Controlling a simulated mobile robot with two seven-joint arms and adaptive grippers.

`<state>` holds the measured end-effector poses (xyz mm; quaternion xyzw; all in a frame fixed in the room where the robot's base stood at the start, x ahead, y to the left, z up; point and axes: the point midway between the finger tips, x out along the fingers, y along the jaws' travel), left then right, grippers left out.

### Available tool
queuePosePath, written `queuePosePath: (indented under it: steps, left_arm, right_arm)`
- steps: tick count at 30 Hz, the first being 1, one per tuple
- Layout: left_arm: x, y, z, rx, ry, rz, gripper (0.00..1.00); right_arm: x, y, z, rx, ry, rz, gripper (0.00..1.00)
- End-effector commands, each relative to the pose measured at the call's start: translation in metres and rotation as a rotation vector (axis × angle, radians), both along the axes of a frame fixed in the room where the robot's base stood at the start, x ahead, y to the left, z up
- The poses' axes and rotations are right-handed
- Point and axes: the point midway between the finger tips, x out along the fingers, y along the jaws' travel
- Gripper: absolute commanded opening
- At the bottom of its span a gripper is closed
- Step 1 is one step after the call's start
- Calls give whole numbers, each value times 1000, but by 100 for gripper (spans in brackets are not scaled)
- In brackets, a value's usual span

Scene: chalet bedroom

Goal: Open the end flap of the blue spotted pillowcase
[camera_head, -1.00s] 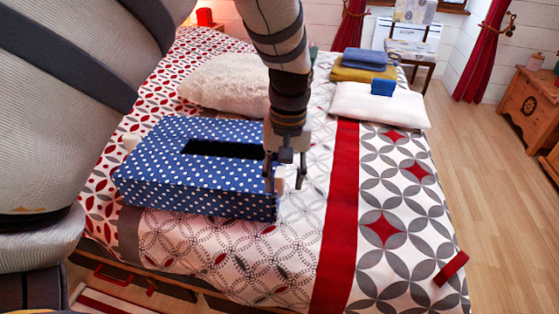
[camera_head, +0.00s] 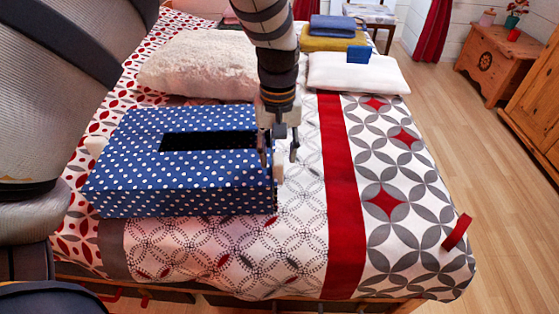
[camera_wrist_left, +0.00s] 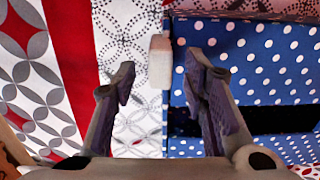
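The blue spotted pillowcase (camera_head: 190,190) lies on the bed as a box-like shape, with a dark slot (camera_head: 205,141) in its top. My right gripper is not in view.
The patterned bedspread (camera_head: 235,250) is clear in front and to the right. A cream fluffy cushion (camera_head: 200,65) lies behind the pillowcase. A white pillow (camera_head: 355,75) with a small blue item (camera_head: 358,55) and folded towels (camera_head: 333,42) lie at the back right.

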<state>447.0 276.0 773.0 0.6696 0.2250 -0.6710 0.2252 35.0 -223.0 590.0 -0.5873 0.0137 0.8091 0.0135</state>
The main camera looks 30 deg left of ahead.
Motion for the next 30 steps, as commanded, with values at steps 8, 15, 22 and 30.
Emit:
queuePosePath:
  steps: [8, 15, 22, 30]
  left_arm:
    - [1, 0, -31, 0, -2, 0, 40]
    - [1, 0, -31, 0, -4, 0, 35]
    - [1, 0, -30, 0, -4, 0, 0]
    - [2, -2, -31, 1, -3, 16, 0]
  right_arm:
    - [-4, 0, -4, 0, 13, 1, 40]
    - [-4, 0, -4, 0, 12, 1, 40]
    - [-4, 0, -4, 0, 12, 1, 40]
    - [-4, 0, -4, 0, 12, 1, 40]
